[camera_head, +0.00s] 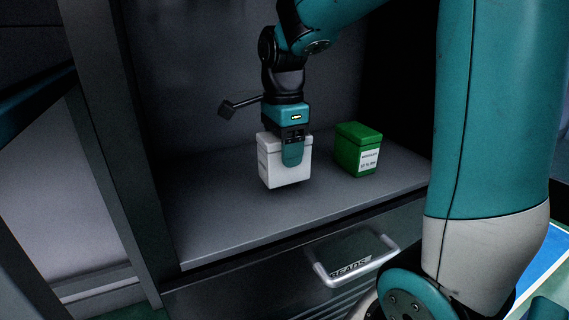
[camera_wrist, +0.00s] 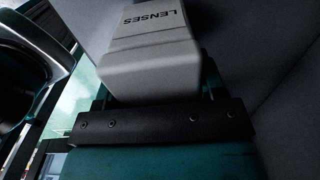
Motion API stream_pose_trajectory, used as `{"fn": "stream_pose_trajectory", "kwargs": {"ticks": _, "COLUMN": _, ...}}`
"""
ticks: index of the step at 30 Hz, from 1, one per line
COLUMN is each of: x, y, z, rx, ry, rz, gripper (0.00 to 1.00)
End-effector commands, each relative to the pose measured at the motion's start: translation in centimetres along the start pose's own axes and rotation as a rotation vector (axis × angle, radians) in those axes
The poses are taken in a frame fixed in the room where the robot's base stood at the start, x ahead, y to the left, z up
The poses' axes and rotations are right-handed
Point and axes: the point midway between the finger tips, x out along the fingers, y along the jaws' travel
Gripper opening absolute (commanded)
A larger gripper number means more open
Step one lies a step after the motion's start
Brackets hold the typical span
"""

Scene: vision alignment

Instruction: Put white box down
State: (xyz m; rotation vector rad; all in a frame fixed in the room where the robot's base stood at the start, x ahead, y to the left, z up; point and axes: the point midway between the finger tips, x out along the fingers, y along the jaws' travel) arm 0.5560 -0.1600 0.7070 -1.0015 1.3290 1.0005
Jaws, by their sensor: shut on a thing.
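The white box (camera_head: 287,172) is upright at the middle of the grey shelf in the head view. My gripper (camera_head: 292,150) comes down from above and is shut on the white box, with a teal finger across its front face. I cannot tell whether the box's underside touches the shelf or hangs just above it. In the wrist view the white box (camera_wrist: 150,60) shows the word LENSES and sits between the jaws of my gripper (camera_wrist: 160,105).
A green box (camera_head: 358,150) with a white label stands on the shelf (camera_head: 225,225) to the right of the white box. Below the shelf is a drawer with a pale handle (camera_head: 357,265) marked BEADS. A dark upright frame (camera_head: 110,150) bounds the shelf at left. Shelf left of the white box is clear.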

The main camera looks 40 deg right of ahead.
Motion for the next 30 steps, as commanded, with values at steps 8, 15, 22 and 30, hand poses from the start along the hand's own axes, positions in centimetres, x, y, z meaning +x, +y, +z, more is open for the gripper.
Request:
{"fn": "stream_pose_trajectory", "kwargs": {"ticks": 8, "x": 1.6, "y": 0.0, "z": 0.0, "rx": 0.0, "ry": 0.0, "rz": -0.001, "gripper": 0.36}}
{"fn": "stream_pose_trajectory", "kwargs": {"ticks": 15, "x": 1.9, "y": 0.0, "z": 0.0, "rx": 0.001, "ry": 0.0, "rz": 0.0, "gripper": 0.7}}
{"fn": "stream_pose_trajectory", "kwargs": {"ticks": 22, "x": 1.9, "y": 0.0, "z": -0.1, "rx": 0.001, "ry": 0.0, "rz": 0.0, "gripper": 0.89}}
{"fn": "stream_pose_trajectory", "kwargs": {"ticks": 30, "x": 0.0, "y": -0.1, "z": 0.0, "rx": 0.001, "ry": 0.0, "rz": -0.003, "gripper": 0.89}}
